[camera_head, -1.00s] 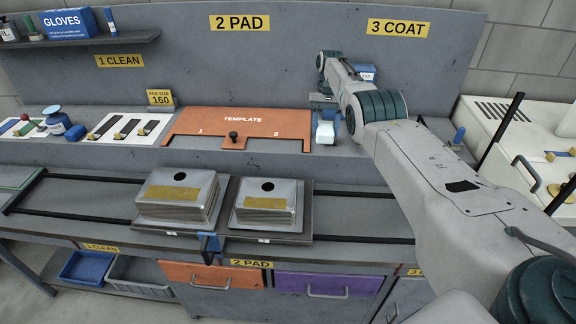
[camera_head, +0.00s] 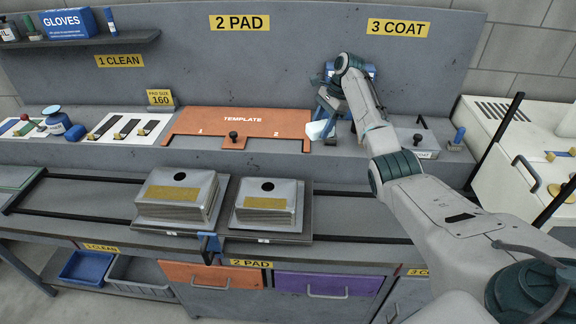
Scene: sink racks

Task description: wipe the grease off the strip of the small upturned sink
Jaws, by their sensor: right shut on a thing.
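Two upturned steel sinks sit side by side on boards on the bench rails. The smaller sink (camera_head: 285,190) is the right one, with a dark round hole on top and a yellowish-brown strip (camera_head: 264,203) on its top face. The larger sink (camera_head: 205,185) on the left bears a similar strip. My right gripper (camera_head: 322,121) is at the back ledge, by the template's right end, above and right of the small sink. It is shut on a pale cloth-like thing (camera_head: 317,130), partly hidden by the fingers. My left gripper is not in view.
An orange template (camera_head: 190,122) with a dark knob lies on the ledge behind the sinks. Bottles (camera_head: 55,120) and a white panel with dark strips (camera_head: 130,127) are to its left. The rails right of the small sink are clear. A white machine (camera_head: 515,140) stands far right.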

